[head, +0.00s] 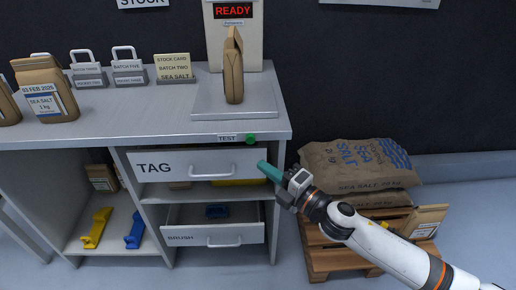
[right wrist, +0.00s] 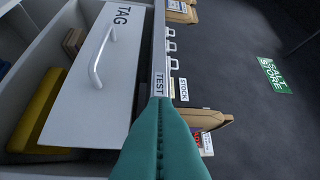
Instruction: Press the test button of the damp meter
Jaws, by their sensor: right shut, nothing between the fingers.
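The damp meter has a flat grey plate (head: 206,112) and an upright panel whose display reads READY (head: 233,11). A brown paper bag (head: 233,70) stands on the plate. The green test button (head: 250,138) sits at the bench's front edge, right of the TEST label (head: 227,138). My right gripper (head: 262,166), with teal fingers, is shut and empty, below and slightly right of the button, apart from it in the head view. In the right wrist view the shut fingers (right wrist: 160,102) end by the TEST label (right wrist: 159,85); the button is not visible there. My left gripper is not in view.
The TAG drawer front (head: 215,160) lies just left of my fingers. The BRUSH drawer (head: 215,234) stands open below. Salt sacks (head: 355,165) on a pallet (head: 318,260) are at right. Tags, a stock card (head: 173,66) and salt bags (head: 47,88) stand on the bench.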

